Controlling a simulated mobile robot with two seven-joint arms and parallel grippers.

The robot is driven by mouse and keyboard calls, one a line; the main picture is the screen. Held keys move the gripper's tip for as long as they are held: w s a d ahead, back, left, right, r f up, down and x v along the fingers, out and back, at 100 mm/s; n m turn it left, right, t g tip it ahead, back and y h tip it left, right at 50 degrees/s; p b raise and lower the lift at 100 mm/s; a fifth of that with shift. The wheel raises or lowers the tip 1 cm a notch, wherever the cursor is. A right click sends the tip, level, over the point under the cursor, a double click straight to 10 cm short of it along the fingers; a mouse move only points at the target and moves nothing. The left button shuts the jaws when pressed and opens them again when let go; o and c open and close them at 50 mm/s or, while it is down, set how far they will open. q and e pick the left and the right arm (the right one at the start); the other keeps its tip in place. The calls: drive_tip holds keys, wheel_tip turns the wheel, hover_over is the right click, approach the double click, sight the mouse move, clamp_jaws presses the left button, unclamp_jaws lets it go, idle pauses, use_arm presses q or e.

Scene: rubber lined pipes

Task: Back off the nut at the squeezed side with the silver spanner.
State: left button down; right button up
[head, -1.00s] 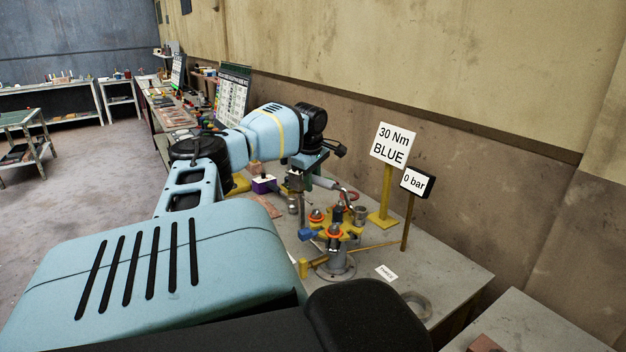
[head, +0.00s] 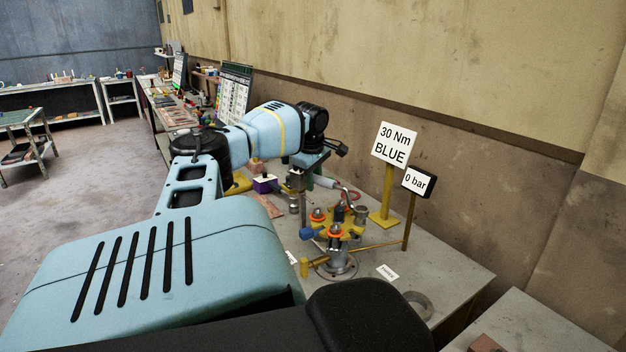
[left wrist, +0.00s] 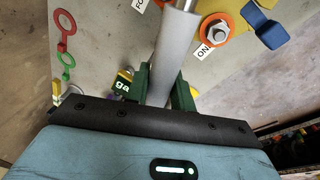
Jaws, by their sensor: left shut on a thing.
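My left gripper (left wrist: 163,88) is shut on the grey shaft of the silver spanner (left wrist: 174,48), which runs up between its green fingers in the left wrist view. The spanner's far end leaves that view at the top, so its jaw is hidden. A silver nut (left wrist: 216,33) on an orange ring, beside an "ON" tag, sits right of the shaft and apart from it. In the head view my left gripper (head: 298,182) is over the bench, just behind and left of the yellow flange (head: 345,222) with its orange-ringed nuts (head: 335,230). Which side is squeezed I cannot tell.
A blue-handled part (left wrist: 262,22) is close to the nut. A "30 Nm BLUE" sign (head: 394,143) and a "0 bar" gauge (head: 418,182) stand right of the flange. A grey ring (head: 418,305) lies on the bench's front right, where there is free room.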

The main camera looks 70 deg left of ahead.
use_arm(q)
drive_tip(key=shift+x, duration=0.95)
idle(0.4)
drive_tip(key=shift+s+d, duration=0.1)
drive_tip(key=shift+d, duration=0.15)
drive_tip(key=shift+s+d, duration=0.15)
drive_tip(key=s+d+n, duration=0.1)
drive_tip(key=n, duration=0.1)
drive_tip(key=s+d+n, duration=0.1)
drive_tip(key=s+d, duration=0.1)
drive_tip(key=shift+s+n+g, duration=0.25)
drive_tip(key=shift+n+g, duration=0.15)
idle(0.4)
drive_tip(key=shift+r, duration=0.15)
